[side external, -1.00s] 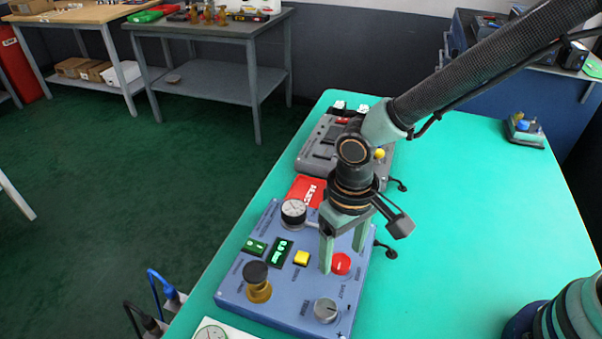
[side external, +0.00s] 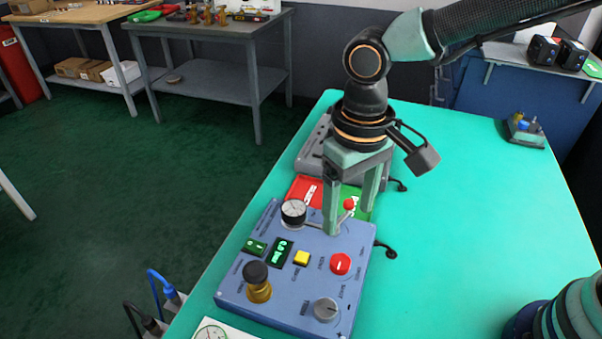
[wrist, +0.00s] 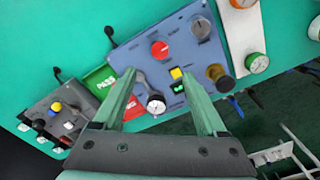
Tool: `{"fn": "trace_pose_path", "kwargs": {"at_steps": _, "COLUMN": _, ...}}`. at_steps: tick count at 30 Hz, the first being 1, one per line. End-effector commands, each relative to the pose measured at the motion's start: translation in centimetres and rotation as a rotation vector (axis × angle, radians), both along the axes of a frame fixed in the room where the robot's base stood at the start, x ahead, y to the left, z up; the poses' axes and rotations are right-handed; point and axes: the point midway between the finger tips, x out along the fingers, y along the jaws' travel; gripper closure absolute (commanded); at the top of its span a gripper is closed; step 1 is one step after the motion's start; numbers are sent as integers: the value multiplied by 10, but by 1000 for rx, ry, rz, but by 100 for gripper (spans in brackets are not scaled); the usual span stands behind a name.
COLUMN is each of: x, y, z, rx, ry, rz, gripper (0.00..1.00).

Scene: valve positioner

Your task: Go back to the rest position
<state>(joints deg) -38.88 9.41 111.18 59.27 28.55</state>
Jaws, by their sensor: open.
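My gripper (side external: 350,220) is open and empty, pointing down above the back right part of the blue control panel (side external: 290,325). A small red-tipped lever (side external: 349,204) shows between its fingers in the side view. In the wrist view the two green fingers of my gripper (wrist: 162,76) are spread apart over the panel (wrist: 185,40). The red button (side external: 340,264) stands clear of the fingers. The yellow button (side external: 301,258), grey knob (side external: 326,310), brass knob with black top (side external: 257,283) and round gauge (side external: 293,212) are also on the panel.
A grey device (side external: 313,155) stands behind the panel, partly hidden by my gripper. A red card (side external: 304,188) and a green PASS card (wrist: 104,79) lie between them. A small block with knobs (side external: 525,130) sits at the far right. The table's right side (side external: 470,210) is clear.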

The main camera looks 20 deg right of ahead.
Motion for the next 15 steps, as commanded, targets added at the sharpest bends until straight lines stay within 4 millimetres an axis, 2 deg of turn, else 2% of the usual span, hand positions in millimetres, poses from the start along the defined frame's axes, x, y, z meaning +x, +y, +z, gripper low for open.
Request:
{"fn": "trace_pose_path", "kwargs": {"at_steps": 2, "x": 3, "y": -7, "z": 4, "rx": 9, "ry": -12, "rz": -7, "gripper": 26}}
{"fn": "trace_pose_path", "kwargs": {"at_steps": 5, "x": 10, "y": -28, "z": 17, "rx": 32, "ry": -45, "rz": -26, "gripper": 26}}
{"fn": "trace_pose_path", "kwargs": {"at_steps": 10, "x": 20, "y": -89, "z": 47, "rx": 79, "ry": -153, "rz": -73, "gripper": 26}}
{"fn": "trace_pose_path", "kwargs": {"at_steps": 15, "x": 16, "y": -151, "z": 68, "rx": 95, "ry": -277, "rz": -117, "gripper": 26}}
